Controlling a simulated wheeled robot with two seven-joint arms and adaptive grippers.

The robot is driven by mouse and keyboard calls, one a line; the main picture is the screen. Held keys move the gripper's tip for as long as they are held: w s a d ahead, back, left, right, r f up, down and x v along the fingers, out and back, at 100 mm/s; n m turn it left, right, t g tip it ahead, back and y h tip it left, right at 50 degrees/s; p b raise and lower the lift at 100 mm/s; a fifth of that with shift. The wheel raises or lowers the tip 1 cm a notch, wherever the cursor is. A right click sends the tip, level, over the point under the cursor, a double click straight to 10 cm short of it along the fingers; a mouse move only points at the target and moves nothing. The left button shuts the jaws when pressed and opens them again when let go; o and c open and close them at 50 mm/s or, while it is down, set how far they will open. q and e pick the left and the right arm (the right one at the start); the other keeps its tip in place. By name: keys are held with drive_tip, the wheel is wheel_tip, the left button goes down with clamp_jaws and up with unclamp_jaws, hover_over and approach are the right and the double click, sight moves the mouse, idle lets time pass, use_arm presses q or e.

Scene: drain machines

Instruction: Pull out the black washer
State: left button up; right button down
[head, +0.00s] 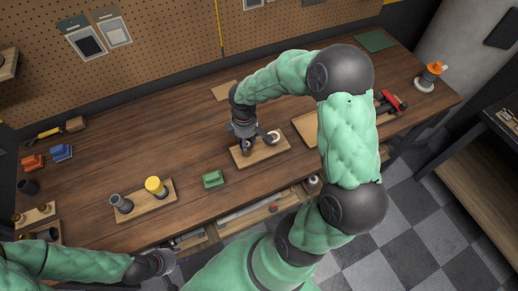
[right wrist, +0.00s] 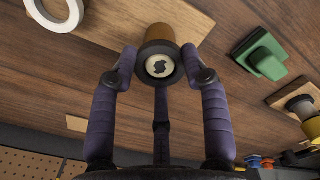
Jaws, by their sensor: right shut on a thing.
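A dark ring, seemingly the black washer (right wrist: 145,53), sits around the upper end of a brown post (right wrist: 158,33) on a wooden board (head: 262,153). The post's pale end face (right wrist: 159,67) has a black mark. My right gripper (head: 246,142) reaches down over the left part of this board. The head view mostly hides the post and ring behind the gripper. My left gripper (head: 164,263) is low at the left, away from the board; its fingers are unclear.
A white ring (right wrist: 54,12) is on the same board, right of my gripper in the head view. A green block (head: 213,179) and a board with grey and yellow cylinders (head: 156,187) stand to the left. A red tool (head: 391,101) lies at right.

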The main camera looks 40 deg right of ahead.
drive_tip(key=shift+r, duration=0.1)
drive_tip(key=shift+r+p, duration=1.75)
drive_tip(key=shift+r, duration=0.3)
drive_tip(key=shift+s+f, duration=0.1)
